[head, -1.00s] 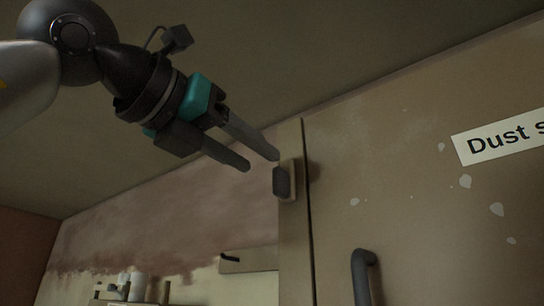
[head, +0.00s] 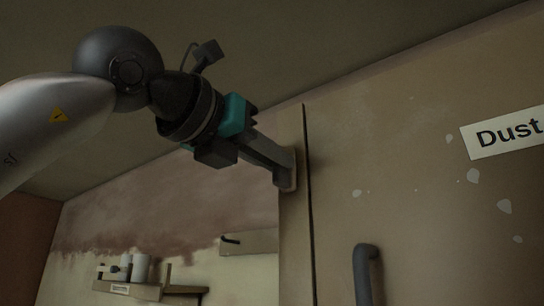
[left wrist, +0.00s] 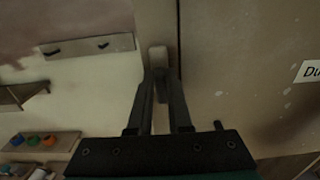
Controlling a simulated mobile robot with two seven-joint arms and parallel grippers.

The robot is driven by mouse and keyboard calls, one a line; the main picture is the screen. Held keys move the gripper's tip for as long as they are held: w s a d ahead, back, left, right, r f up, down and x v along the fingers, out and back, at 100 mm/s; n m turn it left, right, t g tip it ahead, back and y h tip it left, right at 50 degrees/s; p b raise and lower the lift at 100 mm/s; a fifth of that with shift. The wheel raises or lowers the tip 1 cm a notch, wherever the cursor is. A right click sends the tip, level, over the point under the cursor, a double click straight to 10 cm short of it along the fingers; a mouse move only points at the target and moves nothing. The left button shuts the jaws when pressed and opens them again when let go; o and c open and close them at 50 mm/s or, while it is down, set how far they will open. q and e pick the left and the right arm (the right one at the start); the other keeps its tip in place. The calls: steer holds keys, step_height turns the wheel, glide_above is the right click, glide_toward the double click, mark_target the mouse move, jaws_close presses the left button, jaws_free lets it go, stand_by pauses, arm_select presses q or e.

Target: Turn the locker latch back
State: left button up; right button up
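The locker latch shows in the left wrist view (left wrist: 158,56) as a pale plate on the narrow strip beside the locker door (head: 420,200). In the head view only the plate's edge shows; its dark knob is hidden behind the fingers. My left gripper (head: 282,170) comes in from the upper left with its fingertips at the latch. In the left wrist view its two fingers (left wrist: 161,75) stand apart, with the latch just beyond and between the tips. Whether they press on the knob, I cannot tell. My right gripper is not in view.
A dark door handle (head: 366,270) sticks out below and right of the latch. A "Dust" label (head: 505,134) is on the door. At the lower left are a shelf with jars (head: 150,289) and a rail with hooks (head: 250,242). Coloured pots (left wrist: 33,140) stand lower left.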

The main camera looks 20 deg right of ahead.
arm_select(q)
jaws_close()
steer(key=shift+m, duration=0.4)
steer(key=m, duration=0.2)
steer(key=s+m, duration=0.1)
steer(key=m, duration=0.2)
steer(key=d+m+b, duration=0.1)
steer(key=m, duration=0.2)
steer(key=shift+s+f, duration=0.2)
steer(key=shift+f, duration=0.15)
steer(key=m, duration=0.4)
steer(key=shift+s+d+f+m, duration=0.2)
steer(key=shift+s+f+m, duration=0.05)
steer(key=shift+f+m, duration=0.4)
steer(key=shift+m, duration=0.85)
steer(key=shift+f+m, duration=0.2)
steer(key=shift+m, duration=0.9)
steer(key=o, duration=0.5)
jaws_free()
